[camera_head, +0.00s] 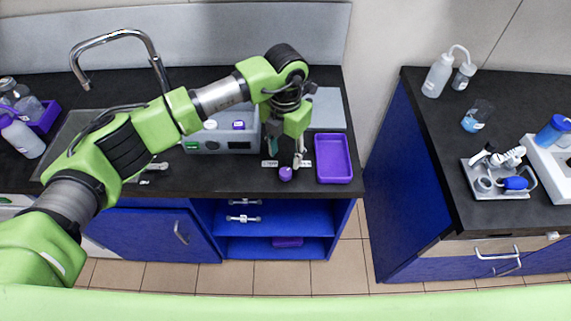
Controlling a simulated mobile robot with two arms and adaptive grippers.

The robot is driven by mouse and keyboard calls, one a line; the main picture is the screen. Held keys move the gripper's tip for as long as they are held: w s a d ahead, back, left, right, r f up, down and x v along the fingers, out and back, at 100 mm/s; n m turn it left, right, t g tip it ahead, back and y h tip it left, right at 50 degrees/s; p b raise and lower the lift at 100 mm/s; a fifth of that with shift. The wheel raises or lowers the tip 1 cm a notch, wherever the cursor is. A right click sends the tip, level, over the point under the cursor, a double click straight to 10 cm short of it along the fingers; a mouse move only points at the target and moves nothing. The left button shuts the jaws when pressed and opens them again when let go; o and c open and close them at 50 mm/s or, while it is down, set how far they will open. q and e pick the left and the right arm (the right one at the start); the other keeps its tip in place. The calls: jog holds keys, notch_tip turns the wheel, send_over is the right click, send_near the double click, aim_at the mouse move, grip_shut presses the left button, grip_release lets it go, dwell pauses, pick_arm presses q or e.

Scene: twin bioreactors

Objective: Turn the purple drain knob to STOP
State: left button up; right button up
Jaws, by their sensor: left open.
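A small purple knob (285,174) is at the front of the dark counter, near its edge. My left gripper (286,155) points down just behind and above the knob. Its fingers are apart, and I cannot tell whether they touch the knob. Small pale labels (269,163) lie at the foot of the gripper; their text is too small to read. The gripper and wrist hide part of what stands behind the knob. My right gripper is not in view.
A grey box (215,140) with a purple cap on it stands left of the gripper. An empty purple tray (334,158) lies close to its right. A sink with a tap (118,36) is at the left. A second counter (430,120) stands across a floor gap.

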aim_at(285, 172)
pick_arm(q)
notch_tip(285, 172, down, 7)
jog(key=shift+f+p, duration=0.15)
jog(key=shift+p, duration=0.6)
jog(key=c, duration=1.1)
